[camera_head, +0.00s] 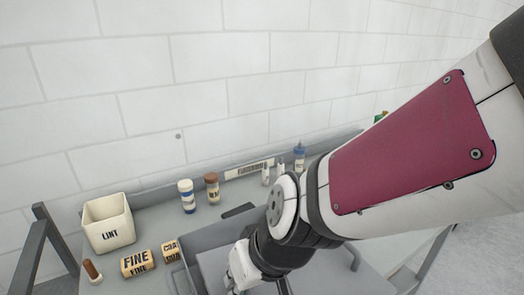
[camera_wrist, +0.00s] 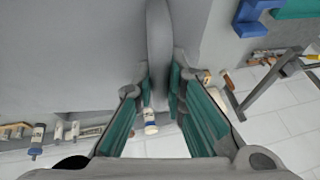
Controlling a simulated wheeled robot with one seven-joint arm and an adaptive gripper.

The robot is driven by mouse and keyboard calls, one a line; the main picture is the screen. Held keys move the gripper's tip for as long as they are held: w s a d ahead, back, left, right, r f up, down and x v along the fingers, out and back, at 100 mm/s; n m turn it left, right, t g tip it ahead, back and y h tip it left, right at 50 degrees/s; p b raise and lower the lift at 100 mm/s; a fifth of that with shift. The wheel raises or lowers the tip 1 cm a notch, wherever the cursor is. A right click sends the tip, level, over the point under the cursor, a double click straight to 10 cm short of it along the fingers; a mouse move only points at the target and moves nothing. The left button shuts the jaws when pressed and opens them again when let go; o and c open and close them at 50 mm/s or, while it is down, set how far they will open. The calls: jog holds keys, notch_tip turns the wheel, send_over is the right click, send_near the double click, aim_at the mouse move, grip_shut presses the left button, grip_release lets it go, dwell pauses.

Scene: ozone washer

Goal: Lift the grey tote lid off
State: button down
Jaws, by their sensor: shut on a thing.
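The grey tote (camera_head: 205,237) stands on the bench in the lower middle of the head view, partly hidden by my arm. A flat grey panel that looks like its lid (camera_head: 325,275) shows beside my wrist. In the wrist view the grey lid (camera_wrist: 75,55) seems to fill the upper left. My gripper (camera_wrist: 158,88) has its teal-padded fingers shut on an upright, rounded grey piece of the lid, likely its handle (camera_wrist: 158,35). In the head view the fingertips are hidden. I cannot tell whether the lid touches the tote.
A white LINT bin (camera_head: 108,225), FINE block (camera_head: 137,264), a smaller labelled block (camera_head: 171,252) and brown-handled tool (camera_head: 92,271) are on the left. A tiled wall (camera_head: 180,90) closes the back.

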jog(key=shift+r+p, duration=2.2)
jog(key=shift+r, duration=1.55)
jog(key=shift+w, duration=0.1)
